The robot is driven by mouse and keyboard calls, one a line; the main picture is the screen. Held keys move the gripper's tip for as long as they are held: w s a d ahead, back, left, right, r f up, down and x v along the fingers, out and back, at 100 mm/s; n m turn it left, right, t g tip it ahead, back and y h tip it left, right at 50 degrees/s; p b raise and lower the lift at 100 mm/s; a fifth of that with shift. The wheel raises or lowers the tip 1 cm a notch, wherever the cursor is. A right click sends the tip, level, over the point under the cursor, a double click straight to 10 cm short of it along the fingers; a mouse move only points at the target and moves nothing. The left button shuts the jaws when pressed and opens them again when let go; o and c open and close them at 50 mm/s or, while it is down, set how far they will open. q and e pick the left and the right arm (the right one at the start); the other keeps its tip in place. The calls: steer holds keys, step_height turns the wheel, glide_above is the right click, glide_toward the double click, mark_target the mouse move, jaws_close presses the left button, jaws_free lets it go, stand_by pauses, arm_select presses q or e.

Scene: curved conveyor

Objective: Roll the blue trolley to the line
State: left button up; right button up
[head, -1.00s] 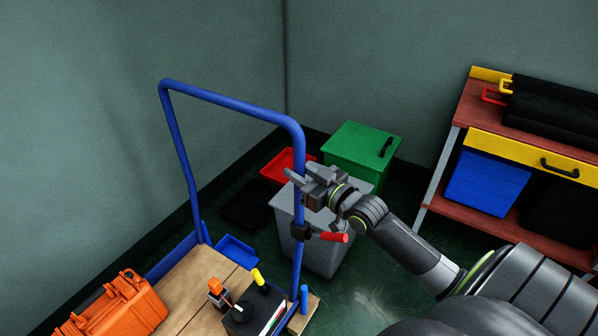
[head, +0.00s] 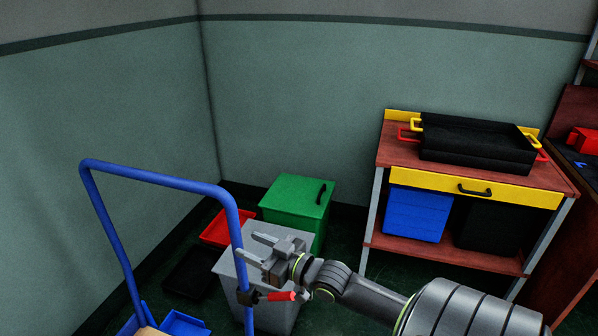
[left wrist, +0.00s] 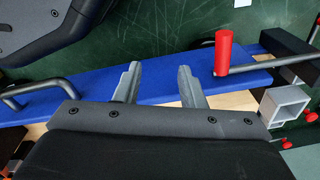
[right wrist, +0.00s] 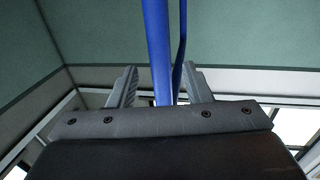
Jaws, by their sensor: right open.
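The blue trolley shows its tall tubular handle (head: 150,177) at the lower left of the head view; most of its deck is below the picture. My right gripper (head: 252,246) is open at the handle's right post. In the right wrist view the blue post (right wrist: 158,50) runs between the spread fingers (right wrist: 158,88), with no finger clearly pressing on it. A red grip (head: 282,296) on a dark clamp sits on the post just below. The line is not in view.
A grey bin (head: 228,268), a green bin (head: 296,200), a red tray (head: 212,232) and a black tray (head: 188,275) stand behind the handle, near the corner. A workbench (head: 385,158) with black trays (head: 470,140) and a blue box (head: 415,213) stands at right.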

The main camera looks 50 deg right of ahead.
arm_select(q)
steer(key=s+a+f+p, duration=0.2)
steer(key=s+f+p, duration=0.2)
steer(key=s, duration=0.2)
steer(key=shift+f+m+y, duration=0.3)
steer(key=shift+f, duration=0.05)
arm_select(e)
steer(key=s+d, duration=0.2)
steer(key=s, duration=0.9)
steer(key=shift+s+d, duration=0.15)
steer(key=shift+s, duration=0.2)
